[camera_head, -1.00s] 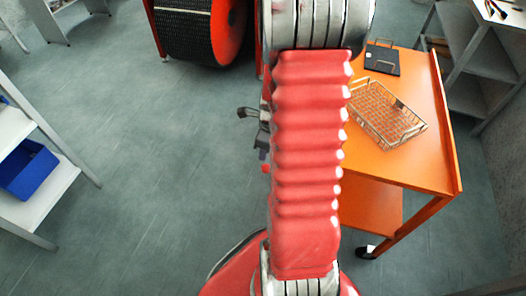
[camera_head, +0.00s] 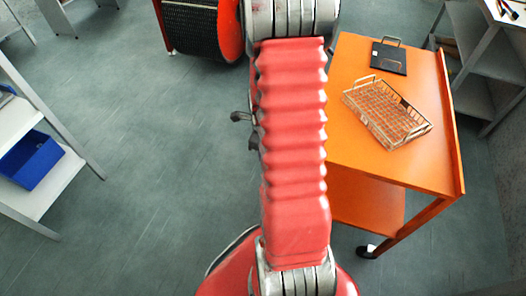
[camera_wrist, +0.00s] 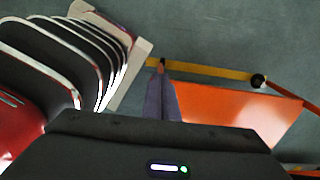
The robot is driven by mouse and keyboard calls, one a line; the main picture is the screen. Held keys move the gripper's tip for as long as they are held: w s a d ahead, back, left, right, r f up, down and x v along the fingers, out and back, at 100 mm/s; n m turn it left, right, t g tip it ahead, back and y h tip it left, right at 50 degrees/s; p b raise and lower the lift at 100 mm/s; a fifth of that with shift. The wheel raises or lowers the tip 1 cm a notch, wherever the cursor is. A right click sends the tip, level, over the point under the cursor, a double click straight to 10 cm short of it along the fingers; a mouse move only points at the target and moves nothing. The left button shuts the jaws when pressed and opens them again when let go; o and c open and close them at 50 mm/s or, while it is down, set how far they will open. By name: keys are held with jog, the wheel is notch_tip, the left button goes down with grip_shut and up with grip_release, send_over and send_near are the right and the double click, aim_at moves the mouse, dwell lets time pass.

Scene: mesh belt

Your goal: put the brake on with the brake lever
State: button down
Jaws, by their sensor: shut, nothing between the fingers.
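My gripper (camera_wrist: 161,88) is shut and empty in the wrist view, with its two blue-grey fingers together. A small dark spot shows at the fingertips, too small to identify. In the head view my red arm hides most of the gripper, and only dark wrist parts show at its left edge. I cannot clearly make out the brake lever in either view. The black mesh belt roll (camera_head: 203,30) with its red-orange side disc (camera_head: 230,28) stands at the top of the head view, partly behind my arm.
An orange trolley (camera_head: 360,150) stands right of my arm, bearing a wire basket (camera_head: 388,112) and a black clipboard-like item (camera_head: 389,58). Its caster (camera_head: 367,251) is on the floor. A shelf with a blue bin (camera_head: 32,158) is at left. The floor between is clear.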

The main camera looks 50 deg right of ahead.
jog(key=shift+f, duration=0.35)
jog(key=shift+s, duration=0.1)
dwell(0.3)
jog(key=w+a+r, duration=0.2)
jog(key=w+r, duration=0.3)
jog(key=r, duration=0.7)
jog(key=shift+w+r, duration=0.2)
jog(key=shift+a, duration=0.15)
